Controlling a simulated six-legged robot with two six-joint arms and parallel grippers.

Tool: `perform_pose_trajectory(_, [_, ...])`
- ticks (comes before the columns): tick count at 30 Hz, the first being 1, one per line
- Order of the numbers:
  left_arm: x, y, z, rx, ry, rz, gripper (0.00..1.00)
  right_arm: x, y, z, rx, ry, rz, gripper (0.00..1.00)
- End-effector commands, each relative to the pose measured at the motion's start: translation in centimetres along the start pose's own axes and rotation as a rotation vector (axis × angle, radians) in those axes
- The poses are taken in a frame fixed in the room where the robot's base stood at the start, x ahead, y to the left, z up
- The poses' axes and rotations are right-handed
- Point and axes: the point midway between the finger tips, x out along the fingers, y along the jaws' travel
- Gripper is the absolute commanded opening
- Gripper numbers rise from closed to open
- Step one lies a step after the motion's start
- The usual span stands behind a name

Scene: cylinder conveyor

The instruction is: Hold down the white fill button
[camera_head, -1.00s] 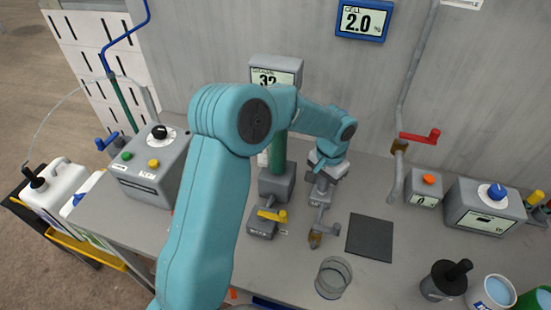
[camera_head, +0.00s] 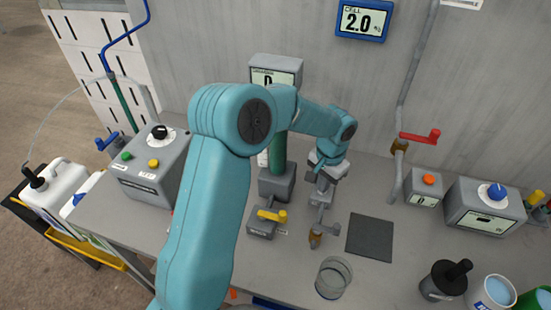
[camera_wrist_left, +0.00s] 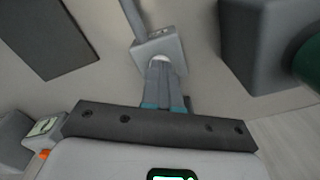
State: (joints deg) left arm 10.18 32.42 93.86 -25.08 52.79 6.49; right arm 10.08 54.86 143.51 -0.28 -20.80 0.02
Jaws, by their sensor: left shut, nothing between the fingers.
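The white fill button (camera_wrist_left: 160,60) shows as a pale rim on a small grey box (camera_wrist_left: 158,48) in the left wrist view, mostly hidden by my fingers. My left gripper (camera_wrist_left: 161,70) is shut and empty, its fingertips over the button and apparently touching it. I cannot tell how far the button is pressed. In the head view my left gripper (camera_head: 323,184) points down at the box, with the button hidden. A spout with a brown fitting (camera_head: 315,238) extends from the box towards the front. My right gripper is out of view.
A clear beaker (camera_head: 333,278) stands in front of the spout. A dark square pad (camera_head: 370,238) lies to the right. A yellow-handled valve (camera_head: 270,216) and green column (camera_head: 277,155) stand close on the left. A grey display (camera_head: 274,72) behind my arm reads 0.

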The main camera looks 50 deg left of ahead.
Motion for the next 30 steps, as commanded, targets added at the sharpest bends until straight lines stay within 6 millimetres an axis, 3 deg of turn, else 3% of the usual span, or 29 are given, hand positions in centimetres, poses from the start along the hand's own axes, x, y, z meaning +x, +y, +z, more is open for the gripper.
perform_pose_trajectory(17, [-0.2, 0.0, 0.0, 0.0, -0.001, 0.0, 0.0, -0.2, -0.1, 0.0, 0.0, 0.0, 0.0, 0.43])
perform_pose_trajectory(30, [-4.0, 0.0, 0.0, -0.001, 0.0, 0.0, 0.0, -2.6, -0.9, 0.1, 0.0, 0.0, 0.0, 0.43])
